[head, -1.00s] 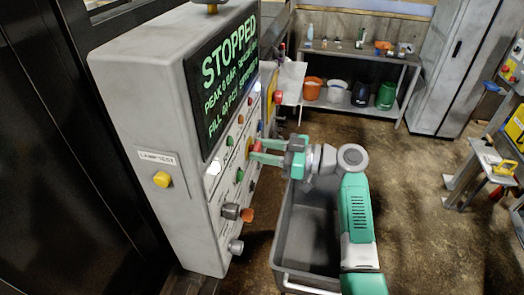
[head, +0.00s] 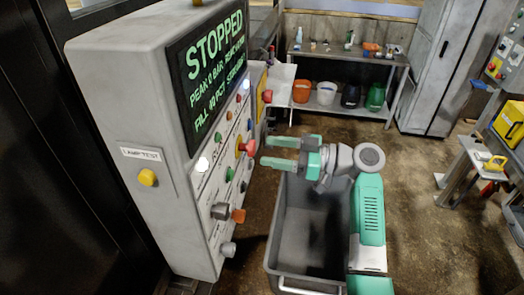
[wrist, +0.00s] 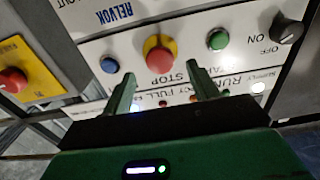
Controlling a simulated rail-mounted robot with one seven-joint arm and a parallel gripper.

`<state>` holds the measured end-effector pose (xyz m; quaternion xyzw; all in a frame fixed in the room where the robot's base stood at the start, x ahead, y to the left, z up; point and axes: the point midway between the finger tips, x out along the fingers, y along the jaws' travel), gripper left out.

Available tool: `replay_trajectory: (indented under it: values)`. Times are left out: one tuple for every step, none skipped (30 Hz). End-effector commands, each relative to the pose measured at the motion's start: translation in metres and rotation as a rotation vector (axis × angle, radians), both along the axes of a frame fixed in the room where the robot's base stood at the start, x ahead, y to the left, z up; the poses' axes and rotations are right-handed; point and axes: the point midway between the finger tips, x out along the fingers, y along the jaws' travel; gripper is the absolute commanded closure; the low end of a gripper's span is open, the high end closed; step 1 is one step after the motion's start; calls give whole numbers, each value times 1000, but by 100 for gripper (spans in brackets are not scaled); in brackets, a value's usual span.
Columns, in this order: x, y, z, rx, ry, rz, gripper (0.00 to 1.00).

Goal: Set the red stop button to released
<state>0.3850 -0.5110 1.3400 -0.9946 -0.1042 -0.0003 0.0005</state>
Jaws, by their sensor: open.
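The red stop button (head: 247,146) is a round red mushroom head on a yellow collar on the grey control panel (head: 118,75). In the wrist view, the stop button (wrist: 159,57) sits above the word STOP, centred ahead of the fingers. My gripper (head: 266,151) is open and empty. Its green fingers point at the panel, a short gap away from the button. In the wrist view, the fingertips (wrist: 158,80) stand to either side of the button's line. The screen (head: 212,70) reads STOPPED. I cannot tell whether the button is pressed in.
Blue (wrist: 109,65) and green (wrist: 218,40) buttons flank the stop button, with a black knob (wrist: 289,30) beyond. Another red button (wrist: 12,80) sits on a yellow plate. A grey bin (head: 283,245) stands below my arm.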

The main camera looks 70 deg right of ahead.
Motion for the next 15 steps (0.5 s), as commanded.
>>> replay_trajectory:
  values:
    - [-10,-3,-2,-2,-1,-3,41]
    - [-16,-3,-2,-2,-1,-2,41]
    - [-22,-5,-2,-2,-1,-2,41]
    - [-27,-6,-2,-1,-1,-2,41]
    - [-31,-7,-2,-1,0,-1,41]
    - [-34,-8,-1,-1,0,-1,41]
    - [-37,-8,-1,-1,0,-1,41]
    - [-39,-8,-1,-1,0,0,41]
    - [-40,-8,0,-1,0,0,41]
    - [-41,-8,0,-1,0,1,41]
    - [-41,-8,0,-1,0,1,41]
    - [-41,-8,0,-1,0,1,41]
    - [-41,-8,0,-1,0,1,41]
    - [-41,-8,0,-1,0,1,41]
    - [-41,-8,0,-1,0,1,41]
